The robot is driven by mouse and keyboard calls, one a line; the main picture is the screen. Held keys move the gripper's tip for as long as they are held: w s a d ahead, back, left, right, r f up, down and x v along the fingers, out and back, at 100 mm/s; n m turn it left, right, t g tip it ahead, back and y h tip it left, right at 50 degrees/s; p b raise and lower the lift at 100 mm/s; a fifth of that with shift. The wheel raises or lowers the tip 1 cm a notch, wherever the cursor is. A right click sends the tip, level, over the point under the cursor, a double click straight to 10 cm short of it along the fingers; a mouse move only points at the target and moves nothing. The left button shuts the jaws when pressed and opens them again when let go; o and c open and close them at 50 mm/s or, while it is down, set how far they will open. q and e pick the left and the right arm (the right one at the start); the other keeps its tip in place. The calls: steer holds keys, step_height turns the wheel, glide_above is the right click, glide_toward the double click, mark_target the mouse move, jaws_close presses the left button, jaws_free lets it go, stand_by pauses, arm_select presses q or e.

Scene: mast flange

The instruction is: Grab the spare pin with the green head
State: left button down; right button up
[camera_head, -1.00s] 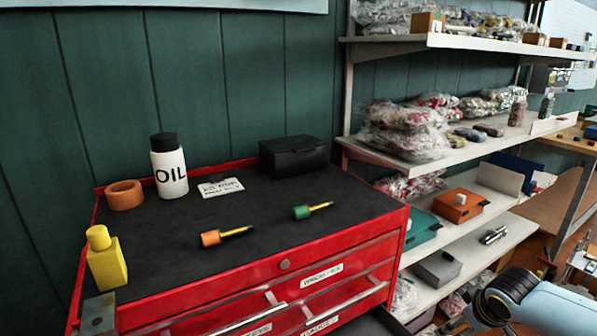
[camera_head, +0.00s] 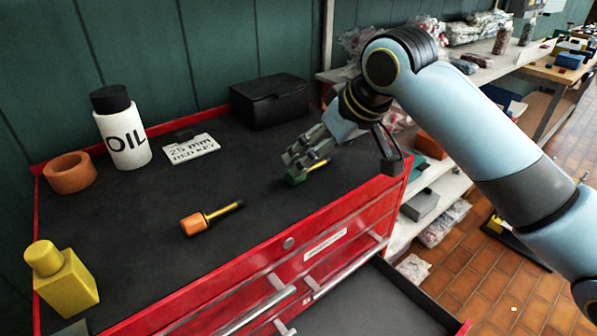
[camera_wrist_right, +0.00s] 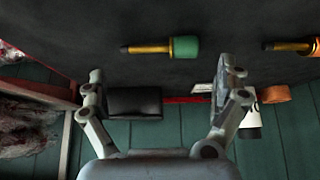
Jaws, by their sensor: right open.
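The green-headed pin (camera_head: 297,177) lies on the black top of the red tool chest, its yellow shaft pointing right and away. My right gripper (camera_head: 305,155) is open just above and behind it, partly covering it in the head view. In the right wrist view the green-headed pin (camera_wrist_right: 184,47) lies beyond the spread fingers (camera_wrist_right: 165,80), head toward the right finger and dark tip to the left; nothing is between the fingers. An orange-headed pin (camera_head: 194,224) lies further left on the chest top. My left gripper is not in view.
A yellow bottle (camera_head: 66,282) is at the front left. An open drawer (camera_head: 375,305) juts out below. Shelves stand right.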

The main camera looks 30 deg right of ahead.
mark_target(311, 170)
steer(key=shift+w+f, duration=0.25)
steer(key=shift+f, duration=0.1)
steer(key=x, duration=0.4)
steer(key=shift+w+a+f, duration=0.1)
steer(key=shift+f, duration=0.1)
steer(key=shift+w+f, duration=0.1)
steer(key=shift+f, duration=0.05)
steer(key=shift+c, duration=1)
steer(key=c, duration=0.4)
steer(key=shift+c, duration=1.4)
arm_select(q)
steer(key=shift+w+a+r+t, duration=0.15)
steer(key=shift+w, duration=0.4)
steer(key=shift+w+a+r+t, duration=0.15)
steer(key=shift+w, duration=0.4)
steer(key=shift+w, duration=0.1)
